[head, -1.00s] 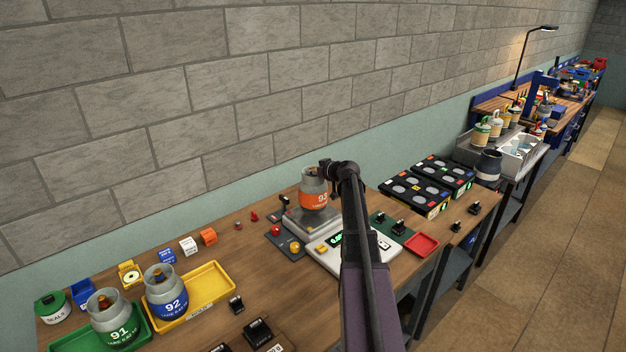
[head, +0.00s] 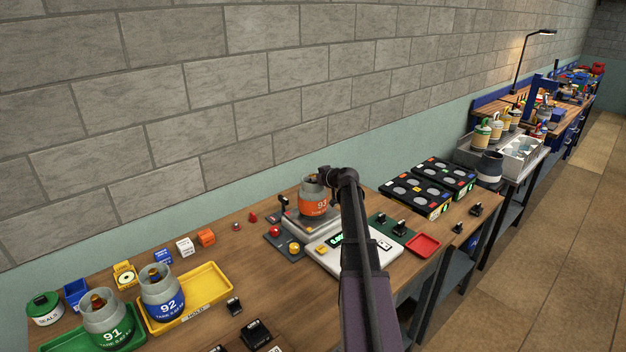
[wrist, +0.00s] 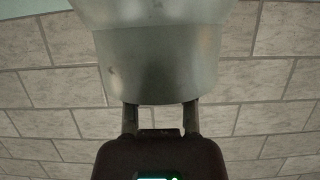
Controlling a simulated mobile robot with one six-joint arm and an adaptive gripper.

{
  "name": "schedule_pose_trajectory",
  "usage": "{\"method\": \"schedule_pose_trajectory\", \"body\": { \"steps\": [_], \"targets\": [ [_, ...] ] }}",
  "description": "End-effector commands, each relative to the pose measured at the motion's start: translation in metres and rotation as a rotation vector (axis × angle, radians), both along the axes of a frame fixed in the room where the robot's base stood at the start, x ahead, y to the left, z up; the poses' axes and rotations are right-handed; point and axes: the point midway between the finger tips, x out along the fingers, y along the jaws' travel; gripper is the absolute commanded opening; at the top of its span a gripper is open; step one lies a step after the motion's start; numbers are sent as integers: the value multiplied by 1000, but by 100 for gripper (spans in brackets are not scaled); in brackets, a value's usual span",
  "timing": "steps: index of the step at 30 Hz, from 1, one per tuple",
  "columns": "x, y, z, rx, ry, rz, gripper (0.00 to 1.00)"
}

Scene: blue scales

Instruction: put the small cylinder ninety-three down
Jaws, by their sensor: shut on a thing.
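The small cylinder ninety-three (head: 313,200) is grey with an orange band marked 93. In the head view it is upright over the plate of the scale (head: 318,236); I cannot tell whether its base touches the plate. My gripper is shut on it, its fingers mostly hidden behind my dark wrist in the head view. In the wrist view the grey cylinder (wrist: 160,60) fills the upper middle, between the two fingers of my gripper (wrist: 161,112). The scale has a green lit display, too small to read, partly behind my arm.
Cylinder 91 (head: 104,322) stands in a green tray and cylinder 92 (head: 160,295) in a yellow tray (head: 212,284) at the left. A small red tray (head: 424,245) lies right of the scale. Black boxes (head: 415,197) stand behind it. The wall runs along the bench's back.

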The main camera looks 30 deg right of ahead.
Motion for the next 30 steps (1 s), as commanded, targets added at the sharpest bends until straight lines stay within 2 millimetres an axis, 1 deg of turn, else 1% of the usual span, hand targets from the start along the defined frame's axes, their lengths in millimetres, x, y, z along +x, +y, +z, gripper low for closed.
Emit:
{"method": "schedule_pose_trajectory", "body": {
  "steps": [4,5,6,8,9,24,30],
  "targets": [
    [0,0,-2,1,-2,-1,0],
    [0,0,-2,0,0,0,36],
    [0,0,-2,0,0,0,48],
    [0,0,-2,0,0,0,66],
    [0,0,-2,0,0,0,68],
    [0,0,1,0,0,0,68],
    [-17,-1,9,1,0,-1,68]
  ]
}}
